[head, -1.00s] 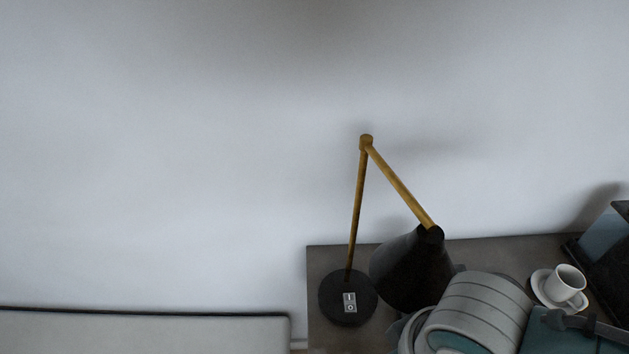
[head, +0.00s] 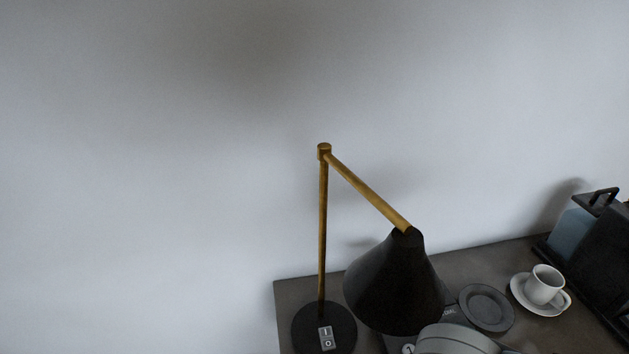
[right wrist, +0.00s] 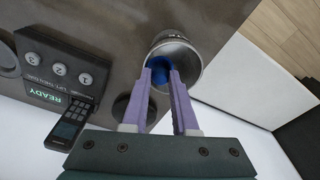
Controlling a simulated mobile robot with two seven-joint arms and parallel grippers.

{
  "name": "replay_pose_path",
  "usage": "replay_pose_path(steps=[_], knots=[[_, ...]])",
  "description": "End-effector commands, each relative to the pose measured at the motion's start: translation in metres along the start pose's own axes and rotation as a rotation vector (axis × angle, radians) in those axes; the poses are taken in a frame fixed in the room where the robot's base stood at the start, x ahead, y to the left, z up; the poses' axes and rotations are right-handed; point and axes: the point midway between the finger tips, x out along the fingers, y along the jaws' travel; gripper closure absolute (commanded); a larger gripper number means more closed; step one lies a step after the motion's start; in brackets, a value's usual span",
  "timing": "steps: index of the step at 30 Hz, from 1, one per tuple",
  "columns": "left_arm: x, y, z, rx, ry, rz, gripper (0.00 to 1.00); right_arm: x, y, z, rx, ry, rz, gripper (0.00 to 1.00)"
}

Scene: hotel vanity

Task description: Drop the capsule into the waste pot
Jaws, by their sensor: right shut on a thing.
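In the right wrist view, my right gripper (right wrist: 161,78) has its two purple fingers shut on the blue capsule (right wrist: 159,74). The fingers partly cover the capsule. The waste pot (right wrist: 196,57), a round metal pot with a bright rim, stands just beyond the fingertips. The capsule appears in front of the pot's opening; I cannot tell whether it is above the rim or inside. The head view shows neither the capsule nor the pot, nor either gripper.
A black lamp (head: 394,285) with a brass arm stands on the dark counter (head: 296,291). Right of it are a dark round dish (head: 486,308), a white cup (head: 544,284) on a saucer and a dark machine (head: 602,262). The wrist view shows a numbered button panel (right wrist: 62,68) and a black handset (right wrist: 69,122).

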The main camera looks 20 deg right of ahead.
Motion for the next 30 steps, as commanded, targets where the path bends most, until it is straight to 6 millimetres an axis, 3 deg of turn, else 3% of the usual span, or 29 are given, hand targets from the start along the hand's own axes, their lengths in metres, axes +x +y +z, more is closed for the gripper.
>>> replay_pose_path(steps=[3, 4, 13, 22, 30], knots=[[-0.001, 0.000, -0.001, 0.000, 0.001, 0.000, 0.00, -0.001, 0.000, 0.000, 0.000, 0.000, 0.000, 1.00], [-0.001, 0.000, -0.001, 0.000, 0.001, 0.000, 0.00, -0.001, 0.000, 0.000, 0.000, 0.000, 0.000, 0.71], [-0.001, 0.000, -0.001, 0.000, 0.002, -0.001, 0.00, -0.001, 0.000, 0.000, 0.000, 0.000, 0.000, 0.38], [-0.004, -0.002, -0.002, 0.004, 0.002, -0.004, 0.00, -0.006, 0.000, 0.000, 0.000, 0.000, 0.000, 0.38], [-0.026, -0.003, -0.009, 0.007, 0.003, -0.007, 0.00, -0.056, 0.000, -0.001, -0.001, 0.002, -0.001, 0.38]])
